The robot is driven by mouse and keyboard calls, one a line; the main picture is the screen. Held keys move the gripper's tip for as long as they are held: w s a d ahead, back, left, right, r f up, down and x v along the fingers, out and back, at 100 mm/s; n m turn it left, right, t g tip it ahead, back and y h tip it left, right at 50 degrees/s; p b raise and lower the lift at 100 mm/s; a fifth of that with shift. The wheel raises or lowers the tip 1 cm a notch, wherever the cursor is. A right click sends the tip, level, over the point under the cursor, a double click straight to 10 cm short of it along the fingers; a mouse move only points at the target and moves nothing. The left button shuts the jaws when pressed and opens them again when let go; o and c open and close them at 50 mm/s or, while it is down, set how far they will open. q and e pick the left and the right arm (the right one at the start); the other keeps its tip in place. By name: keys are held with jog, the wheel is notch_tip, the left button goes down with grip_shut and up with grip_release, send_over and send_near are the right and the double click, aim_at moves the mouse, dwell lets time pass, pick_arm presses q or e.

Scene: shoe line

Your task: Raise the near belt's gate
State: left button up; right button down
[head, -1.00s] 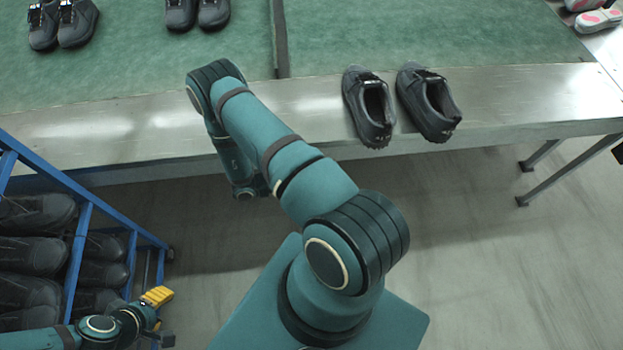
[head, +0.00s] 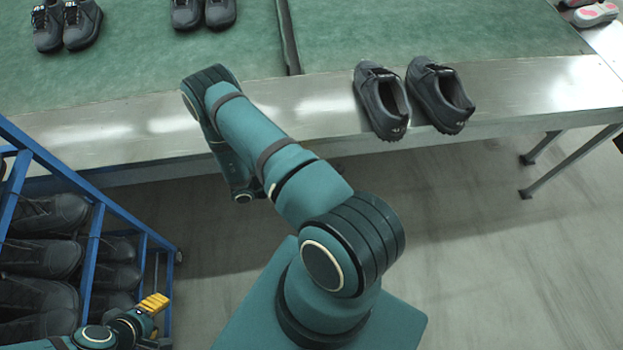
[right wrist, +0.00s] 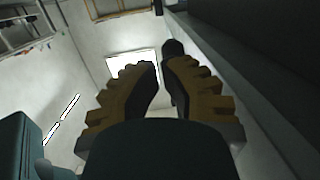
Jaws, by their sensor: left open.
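The near belt (head: 130,65) is a green surface with a bare metal edge in the head view. I cannot make out its gate. My right arm reaches to the metal edge and bends down in front of it; its gripper is hidden there. In the right wrist view the yellow-and-black fingers of my right gripper (right wrist: 162,75) point up, with a narrow gap between their tips. A dark rounded piece (right wrist: 172,47) shows just past the tips; I cannot tell whether they touch it. My left gripper (head: 153,303) is open at the lower left, beside the blue rack.
Dark shoes (head: 405,98) stand on the metal edge. Other dark pairs (head: 68,25) are on the green surface. A blue rack (head: 85,245) of dark shoes stands at left. Pale shoes (head: 595,14) are at far right. Floor at right is clear. A dark wall (right wrist: 255,90) lies close beside my right gripper.

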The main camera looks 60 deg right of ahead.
jog(key=w+a+f, duration=0.3)
jog(key=w+a, duration=0.2)
jog(key=shift+w+a+f, duration=0.15)
jog(key=shift+w+a, duration=0.05)
jog(key=shift+w, duration=0.2)
dwell(0.3)
